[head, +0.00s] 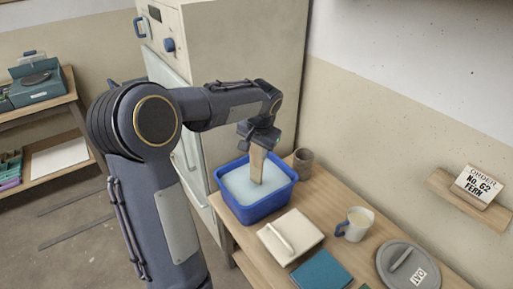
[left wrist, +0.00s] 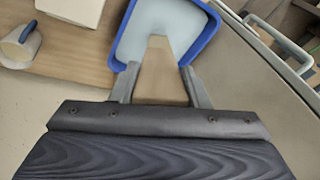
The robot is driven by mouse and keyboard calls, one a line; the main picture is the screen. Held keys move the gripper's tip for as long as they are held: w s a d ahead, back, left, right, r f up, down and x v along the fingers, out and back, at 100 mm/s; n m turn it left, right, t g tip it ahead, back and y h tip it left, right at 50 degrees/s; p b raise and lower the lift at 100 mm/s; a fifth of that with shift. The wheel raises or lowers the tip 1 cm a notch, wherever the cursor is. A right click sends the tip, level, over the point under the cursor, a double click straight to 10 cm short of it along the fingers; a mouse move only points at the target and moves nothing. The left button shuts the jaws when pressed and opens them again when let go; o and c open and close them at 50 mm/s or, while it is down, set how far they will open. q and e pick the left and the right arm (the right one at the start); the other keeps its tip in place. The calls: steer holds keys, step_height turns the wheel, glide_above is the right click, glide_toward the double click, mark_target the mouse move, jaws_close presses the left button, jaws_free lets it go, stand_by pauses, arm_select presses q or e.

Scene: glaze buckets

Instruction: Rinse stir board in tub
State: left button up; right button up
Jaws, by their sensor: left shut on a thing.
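The stir board (head: 257,165) is a flat tan wooden board. My left gripper (head: 258,143) is shut on its upper part and holds it roughly upright over the blue tub (head: 262,213). The board's lower end is in the pale liquid in the tub. The left wrist view shows the board (left wrist: 157,70) between the two fingers, with the tub (left wrist: 207,35) beyond it. How deep the board's end reaches is hidden by the liquid. My right gripper does not show.
A brown cup (head: 303,162) stands just behind the tub. On the table (head: 232,237) are a cream lidded block (head: 305,232), a teal slab (head: 320,271), a white jug with blue handle (head: 358,222) and a grey lid (head: 395,281). A tall cabinet (head: 245,50) stands behind.

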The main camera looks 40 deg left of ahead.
mark_target(255, 162)
arm_select(q)
steer(key=shift+w+b+x, duration=0.2)
steer(key=shift+b+x, duration=0.5)
steer(key=shift+x, duration=0.7)
steer(key=shift+w+b+x, duration=0.15)
steer(key=shift+b+x, duration=0.5)
steer(key=shift+x, duration=0.75)
steer(key=shift+w+b+x, duration=0.2)
steer(key=shift+b+x, duration=0.5)
steer(key=shift+x, duration=0.7)
steer(key=shift+s+a+r, duration=0.1)
steer(key=shift+a, duration=0.05)
